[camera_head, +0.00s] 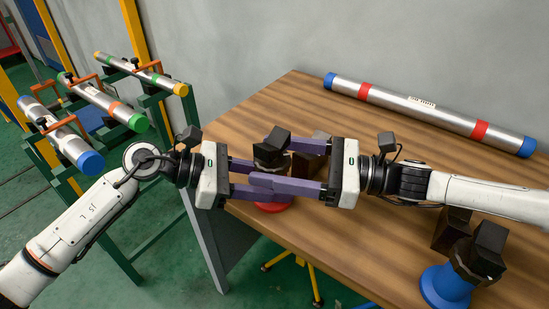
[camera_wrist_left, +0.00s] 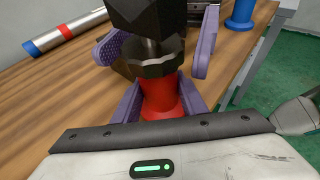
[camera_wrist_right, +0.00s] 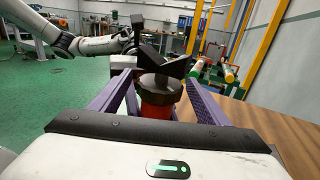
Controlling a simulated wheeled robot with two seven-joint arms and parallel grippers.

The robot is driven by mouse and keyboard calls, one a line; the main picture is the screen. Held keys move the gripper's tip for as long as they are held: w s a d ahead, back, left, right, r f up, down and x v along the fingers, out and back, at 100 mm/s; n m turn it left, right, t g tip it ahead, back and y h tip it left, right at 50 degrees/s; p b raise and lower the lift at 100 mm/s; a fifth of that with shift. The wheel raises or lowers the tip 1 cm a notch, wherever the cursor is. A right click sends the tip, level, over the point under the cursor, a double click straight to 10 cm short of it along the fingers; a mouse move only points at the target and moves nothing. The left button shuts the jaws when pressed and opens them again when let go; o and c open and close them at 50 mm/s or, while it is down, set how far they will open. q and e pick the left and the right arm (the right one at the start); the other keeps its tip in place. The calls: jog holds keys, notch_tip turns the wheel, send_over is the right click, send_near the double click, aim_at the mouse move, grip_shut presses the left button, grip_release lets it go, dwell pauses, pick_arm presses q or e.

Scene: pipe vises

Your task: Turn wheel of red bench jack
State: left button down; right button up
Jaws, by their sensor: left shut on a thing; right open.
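The red bench jack stands at the near left edge of the wooden table, with a red base (camera_head: 272,207) and a dark faceted wheel (camera_wrist_left: 152,57) under a dark V-shaped head (camera_wrist_right: 160,62). My left gripper (camera_head: 258,176) comes in from the left, with its purple fingers shut on the jack at about wheel height. My right gripper (camera_head: 285,168) comes from the opposite side, its fingers open on both sides of the jack. The two grippers' fingers overlap and partly hide the wheel in the head view, so exact finger contact cannot be told.
A blue jack (camera_head: 446,286) with a dark head stands at the table's near right. A silver pipe (camera_head: 425,107) with red bands and blue ends lies along the back. Several pipes rest on a green rack (camera_head: 150,100) at left. The table (camera_head: 285,103) is clear between.

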jog(key=c, duration=1.1)
jog(key=shift+a+n+g, duration=0.1)
jog(key=shift+n+g, duration=0.2)
jog(key=shift+g, duration=0.1)
jog(key=n+g, duration=0.3)
jog(key=g, duration=0.2)
jog(key=shift+w, duration=0.15)
jog(key=shift+n+g, duration=1.2)
jog(key=shift+g, duration=0.5)
jog(key=shift+g+h, duration=0.3)
